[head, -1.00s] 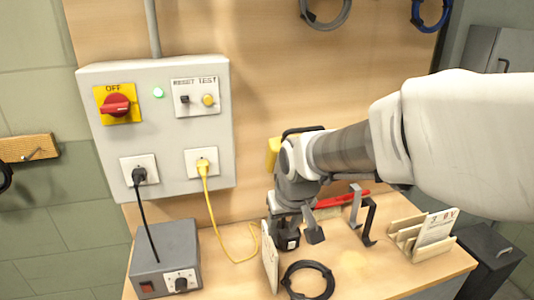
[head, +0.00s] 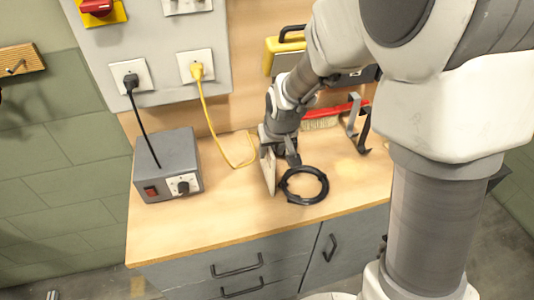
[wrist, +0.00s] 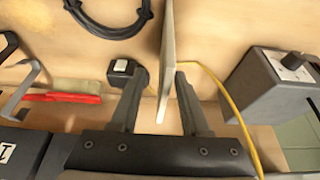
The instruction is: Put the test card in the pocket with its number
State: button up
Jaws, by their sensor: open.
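The test card (head: 268,170) is a thin pale card standing upright on the bench, seen almost edge-on; its number cannot be read. In the wrist view the card (wrist: 168,50) runs between the two fingers of my gripper (wrist: 160,88). The fingers are open, with a gap visible on both sides of the card. In the head view my gripper (head: 279,157) is low over the bench, and the card hides part of it. The card pockets are not visible now.
A black cable coil (head: 304,185) lies close right of the card. A grey box with a knob (head: 167,165) stands left, with a yellow cable (head: 213,125) between.

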aim_at(267, 157)
jog(key=shift+a+x, duration=0.2)
jog(key=shift+x, duration=1)
jog(key=shift+a+x, duration=0.15)
jog(key=shift+x, duration=1)
grip_shut()
